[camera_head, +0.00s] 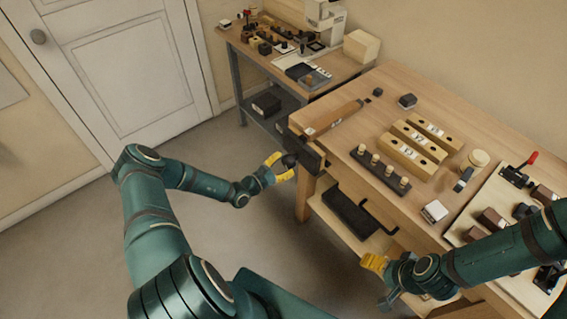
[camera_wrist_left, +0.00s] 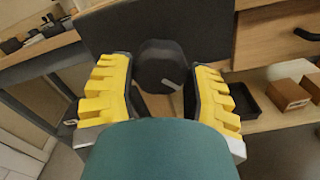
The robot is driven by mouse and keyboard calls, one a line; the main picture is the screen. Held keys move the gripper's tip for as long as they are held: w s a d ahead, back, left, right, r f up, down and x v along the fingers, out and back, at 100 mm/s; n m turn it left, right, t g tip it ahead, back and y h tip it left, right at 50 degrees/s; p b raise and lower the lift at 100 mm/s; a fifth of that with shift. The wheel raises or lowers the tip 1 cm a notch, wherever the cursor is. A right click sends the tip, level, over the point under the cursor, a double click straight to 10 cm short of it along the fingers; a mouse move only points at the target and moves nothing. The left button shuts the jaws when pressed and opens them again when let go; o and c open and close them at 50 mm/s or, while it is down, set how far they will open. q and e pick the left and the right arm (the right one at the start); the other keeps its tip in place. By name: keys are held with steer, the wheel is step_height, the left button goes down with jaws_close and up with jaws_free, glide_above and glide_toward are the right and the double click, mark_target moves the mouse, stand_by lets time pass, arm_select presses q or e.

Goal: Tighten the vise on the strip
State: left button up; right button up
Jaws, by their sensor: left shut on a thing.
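The vise (camera_head: 306,152) is a dark jaw on the left end of the wooden bench. A long wooden strip (camera_head: 334,117) lies on the bench top with its near end by this jaw; I cannot tell whether the jaw presses on it. My left gripper (camera_head: 281,167) is at the outer face of the vise. In the left wrist view, its yellow fingers (camera_wrist_left: 161,100) are on either side of the vise's dark round knob (camera_wrist_left: 160,63), and it is shut on it. The dark jaw (camera_wrist_left: 200,30) stands behind the knob. My right gripper (camera_head: 377,276) is low by the bench's front, and its opening is unclear.
The bench top holds wooden blocks (camera_head: 413,146), a dark rack with pegs (camera_head: 380,173) and a pale board with parts (camera_head: 480,205). A dark tray (camera_head: 350,213) lies on the shelf below. A second table (camera_head: 345,70) stands behind. The floor at left is clear.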

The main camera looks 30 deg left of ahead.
arm_select(q)
steer(key=shift+w+m+p, duration=0.1)
steer(key=shift+m+p, duration=0.65)
steer(key=shift+m, duration=0.55)
steer(key=shift+r+m+p, duration=0.15)
steer(key=shift+m+p, duration=0.7)
steer(key=shift+m, duration=0.75)
steer(key=shift+p, duration=0.3)
